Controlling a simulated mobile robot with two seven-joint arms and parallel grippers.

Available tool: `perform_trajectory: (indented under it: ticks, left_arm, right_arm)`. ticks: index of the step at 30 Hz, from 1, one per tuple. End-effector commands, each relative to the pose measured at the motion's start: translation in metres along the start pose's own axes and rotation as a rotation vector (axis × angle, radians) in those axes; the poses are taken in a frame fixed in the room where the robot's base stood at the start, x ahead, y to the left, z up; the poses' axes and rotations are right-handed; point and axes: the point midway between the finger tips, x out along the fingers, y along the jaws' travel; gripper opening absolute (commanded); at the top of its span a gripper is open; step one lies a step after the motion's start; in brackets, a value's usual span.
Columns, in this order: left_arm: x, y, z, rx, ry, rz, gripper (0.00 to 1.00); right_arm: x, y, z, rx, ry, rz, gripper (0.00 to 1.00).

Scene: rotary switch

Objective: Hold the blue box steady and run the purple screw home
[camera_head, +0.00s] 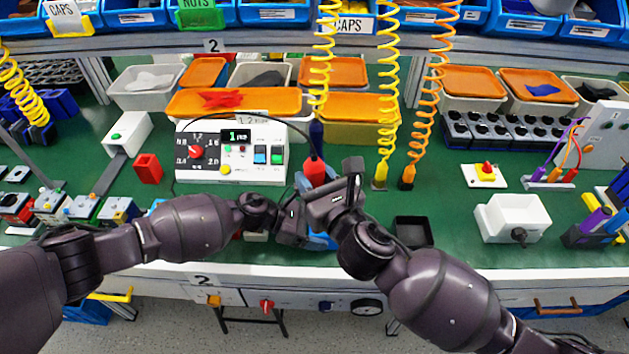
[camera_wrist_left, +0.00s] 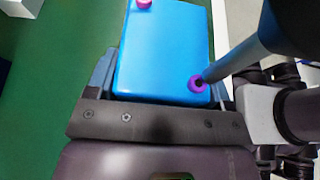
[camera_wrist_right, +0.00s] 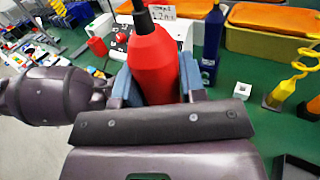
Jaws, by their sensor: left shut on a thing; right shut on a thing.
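The blue box (camera_wrist_left: 160,50) sits between the fingers of my left gripper (camera_wrist_left: 165,95), which is shut on it. In the head view my arms mostly hide the box (camera_head: 318,242). One purple screw (camera_wrist_left: 196,84) is at the box's near right corner, and another purple screw (camera_wrist_left: 143,4) is at the far edge. My right gripper (camera_wrist_right: 155,88) is shut on a red power screwdriver (camera_wrist_right: 152,65), which also shows in the head view (camera_head: 314,172). A dark tool shaft (camera_wrist_left: 222,68) reaches the near right screw; its tip appears to meet the head.
A dark blue screwdriver (camera_wrist_right: 212,45) is beyond the red one. A white control unit (camera_head: 232,153) stands behind my left arm. A black tray (camera_head: 413,232) and a white box (camera_head: 512,218) lie to the right. Green bench shows between them.

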Motion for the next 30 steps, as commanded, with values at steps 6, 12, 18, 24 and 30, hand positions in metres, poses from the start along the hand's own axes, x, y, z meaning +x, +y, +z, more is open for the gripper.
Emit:
perform_trajectory:
  ticks: [6, 12, 18, 24, 30]
  left_arm:
    - [0.0, 0.0, 0.001, 0.001, 0.0, 0.001, 0.32]
    - [0.0, 0.0, 0.001, 0.001, 0.0, 0.001, 0.32]
    - [0.0, 0.0, 0.001, 0.001, 0.0, 0.001, 0.32]
    - [0.0, 0.0, 0.001, 0.001, 0.0, 0.001, 0.32]
    - [0.0, 0.0, 0.0, 0.001, 0.0, 0.001, 0.99]
  right_arm:
    - [0.0, 0.0, 0.015, -0.002, -0.005, 0.001, 0.0]
    - [0.0, 0.0, 0.026, -0.001, -0.005, 0.001, 0.0]
    - [0.0, 0.0, 0.032, -0.001, -0.004, 0.001, 0.0]
    - [0.0, 0.0, 0.032, -0.001, -0.003, 0.001, 0.0]
    - [0.0, 0.0, 0.032, -0.001, -0.003, 0.001, 0.0]
